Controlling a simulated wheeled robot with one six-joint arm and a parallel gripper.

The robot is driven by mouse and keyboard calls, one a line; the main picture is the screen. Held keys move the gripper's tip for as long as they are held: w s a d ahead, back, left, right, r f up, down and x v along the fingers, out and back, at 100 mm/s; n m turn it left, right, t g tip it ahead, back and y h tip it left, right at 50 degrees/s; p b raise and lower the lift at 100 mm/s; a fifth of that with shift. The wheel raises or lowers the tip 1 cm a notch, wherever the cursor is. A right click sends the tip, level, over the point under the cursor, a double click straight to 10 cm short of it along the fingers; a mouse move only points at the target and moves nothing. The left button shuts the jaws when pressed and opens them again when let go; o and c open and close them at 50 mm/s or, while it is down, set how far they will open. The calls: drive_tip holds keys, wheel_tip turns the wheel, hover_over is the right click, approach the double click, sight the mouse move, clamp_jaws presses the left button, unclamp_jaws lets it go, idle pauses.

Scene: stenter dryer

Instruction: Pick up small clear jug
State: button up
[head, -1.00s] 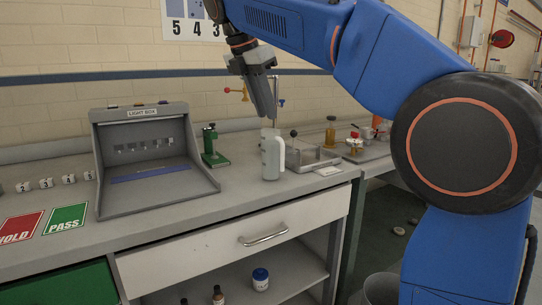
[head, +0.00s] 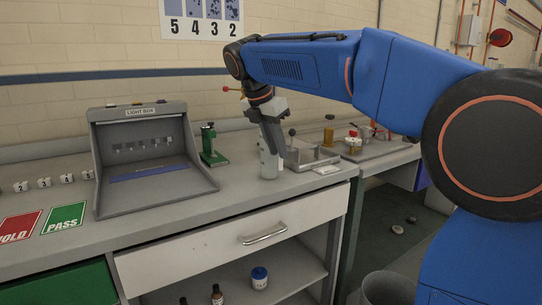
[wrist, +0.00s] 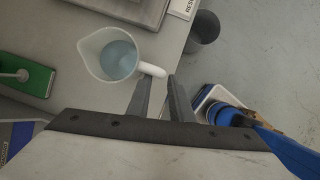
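The small clear jug (head: 268,165) stands upright on the grey bench, right of the light box. In the wrist view the jug (wrist: 116,56) is seen from above, whitish and translucent, with bluish contents or base; its handle (wrist: 152,69) points right towards my fingertips. My gripper (head: 279,148) is directly above and partly in front of the jug in the head view, fingers pointing down. In the wrist view my gripper (wrist: 159,82) has its two fingers apart, with the handle's end at the gap between the tips. Contact cannot be told.
A light box (head: 150,165) stands to the left, with a green stand (head: 212,148) between it and the jug. A metal tray (head: 308,157) is close on the jug's right, with a white card (head: 327,170) before it. The bench front is clear.

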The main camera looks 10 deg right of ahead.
drive_tip(key=shift+x, duration=2.1)
clamp_jaws()
drive_tip(key=shift+r, duration=0.1)
wheel_tip(320, 180, up, 10)
drive_tip(key=shift+f, duration=0.1)
drive_tip(key=shift+s, duration=0.1)
